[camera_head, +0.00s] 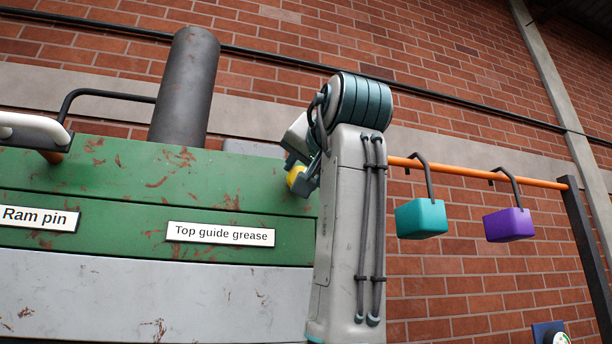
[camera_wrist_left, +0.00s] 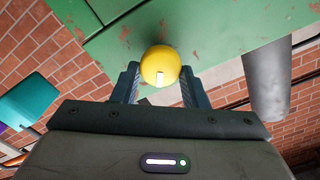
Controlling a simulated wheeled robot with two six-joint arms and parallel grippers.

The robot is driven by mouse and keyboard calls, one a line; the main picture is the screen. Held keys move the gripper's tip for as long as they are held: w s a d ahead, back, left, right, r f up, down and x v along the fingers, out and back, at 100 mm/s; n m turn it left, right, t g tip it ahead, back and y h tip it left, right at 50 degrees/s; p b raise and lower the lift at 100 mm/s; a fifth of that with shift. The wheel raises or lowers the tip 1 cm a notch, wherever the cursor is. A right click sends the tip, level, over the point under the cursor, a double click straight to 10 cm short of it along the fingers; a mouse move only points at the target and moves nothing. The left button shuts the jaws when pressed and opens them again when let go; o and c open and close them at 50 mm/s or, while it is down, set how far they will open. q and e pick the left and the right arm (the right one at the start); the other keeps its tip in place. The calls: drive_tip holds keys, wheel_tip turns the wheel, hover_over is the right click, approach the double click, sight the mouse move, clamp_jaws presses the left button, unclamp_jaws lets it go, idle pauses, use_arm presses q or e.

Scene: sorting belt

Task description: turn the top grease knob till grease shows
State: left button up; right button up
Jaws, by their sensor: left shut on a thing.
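The yellow top grease knob (camera_head: 296,178) is at the right end of the green beam (camera_head: 120,175), above and to the right of the "Top guide grease" label (camera_head: 221,234). My left gripper (camera_head: 303,172) is shut on it, and my arm and wrist partly hide it in the head view. In the left wrist view the round knob (camera_wrist_left: 159,64) sits between the two fingers of the gripper (camera_wrist_left: 160,82), against the green metal. A small pale mark shows on its face. I can make out no grease; the knob's far side is hidden. My right gripper is not in view.
An orange rail (camera_head: 480,172) on the right carries a hanging teal block (camera_head: 421,219) and a purple block (camera_head: 509,225). A dark cylinder (camera_head: 185,88) rises behind the beam. A "Ram pin" label (camera_head: 36,217) and a pale handle (camera_head: 35,128) are at the left.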

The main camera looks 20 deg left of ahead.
use_arm(q)
drive_tip(key=shift+m+b, duration=2.4)
drive_tip(key=shift+m, duration=2.7)
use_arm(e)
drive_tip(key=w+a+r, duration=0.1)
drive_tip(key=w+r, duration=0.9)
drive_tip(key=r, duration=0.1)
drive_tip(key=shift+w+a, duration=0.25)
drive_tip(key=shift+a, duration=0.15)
use_arm(q)
drive_tip(key=o, duration=0.9)
drive_tip(key=shift+w+a, duration=0.15)
drive_tip(key=shift+o, duration=0.2)
drive_tip(key=b+v, duration=0.3)
drive_tip(key=v, duration=0.7)
drive_tip(key=shift+f, duration=0.25)
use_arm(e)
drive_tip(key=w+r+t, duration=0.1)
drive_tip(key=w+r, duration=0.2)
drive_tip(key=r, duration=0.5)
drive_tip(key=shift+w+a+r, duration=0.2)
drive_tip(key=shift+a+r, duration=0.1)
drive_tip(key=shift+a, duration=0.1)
